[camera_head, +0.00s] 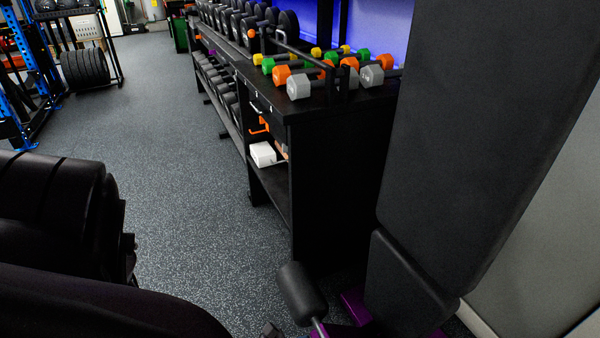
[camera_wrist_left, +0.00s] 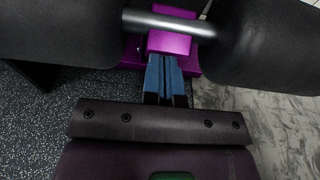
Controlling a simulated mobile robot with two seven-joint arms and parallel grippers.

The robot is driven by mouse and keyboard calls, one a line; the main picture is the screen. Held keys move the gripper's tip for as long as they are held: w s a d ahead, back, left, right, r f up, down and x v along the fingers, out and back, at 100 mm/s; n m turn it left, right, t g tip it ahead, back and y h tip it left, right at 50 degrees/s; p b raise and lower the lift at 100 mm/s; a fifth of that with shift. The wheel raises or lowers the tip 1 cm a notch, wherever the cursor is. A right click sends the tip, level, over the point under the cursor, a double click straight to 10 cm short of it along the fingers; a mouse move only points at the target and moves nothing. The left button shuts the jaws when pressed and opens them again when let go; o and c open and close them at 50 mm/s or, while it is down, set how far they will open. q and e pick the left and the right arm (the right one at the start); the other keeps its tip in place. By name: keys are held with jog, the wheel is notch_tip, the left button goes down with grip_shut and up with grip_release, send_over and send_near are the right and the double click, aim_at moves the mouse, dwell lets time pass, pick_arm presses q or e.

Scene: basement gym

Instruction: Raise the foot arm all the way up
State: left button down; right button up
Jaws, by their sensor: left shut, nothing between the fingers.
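The foot arm shows in the left wrist view as a metal bar (camera_wrist_left: 168,24) between two black foam rollers (camera_wrist_left: 62,35), with a purple bracket (camera_wrist_left: 172,42) at its middle. In the head view, a black foam roller (camera_head: 302,292) on a short metal rod is low in the picture, beside the bench's dark pads (camera_head: 405,290). My left gripper (camera_wrist_left: 165,62) has its blue fingers together and empty, with the tips just below the bar and in front of the purple bracket. Whether they touch it, I cannot tell. My right gripper is not in view.
A black rack (camera_head: 335,190) with coloured hex dumbbells (camera_head: 299,85) stands behind the bench. A large upright black pad (camera_head: 470,130) fills the right side. Speckled grey floor (camera_head: 170,160) is open along the left of the rack. A blue frame (camera_head: 30,70) stands at the far left.

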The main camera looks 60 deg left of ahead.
aim_at(329, 328)
pick_arm(q)
jog(key=shift+w+r+g+p, duration=0.3)
jog(key=shift+w+r+p, duration=0.6)
jog(key=shift+r, duration=0.2)
jog(key=shift+g, duration=0.5)
jog(key=w+r+p, duration=0.2)
jog(key=w+r, duration=0.1)
jog(key=w+r+p, duration=0.1)
jog(key=w, duration=0.1)
jog(key=shift+w+d+r, duration=0.15)
jog(key=shift+d+r, duration=0.05)
jog(key=shift+d, duration=0.1)
jog(key=shift+w+r, duration=0.2)
jog(key=shift+w, duration=0.25)
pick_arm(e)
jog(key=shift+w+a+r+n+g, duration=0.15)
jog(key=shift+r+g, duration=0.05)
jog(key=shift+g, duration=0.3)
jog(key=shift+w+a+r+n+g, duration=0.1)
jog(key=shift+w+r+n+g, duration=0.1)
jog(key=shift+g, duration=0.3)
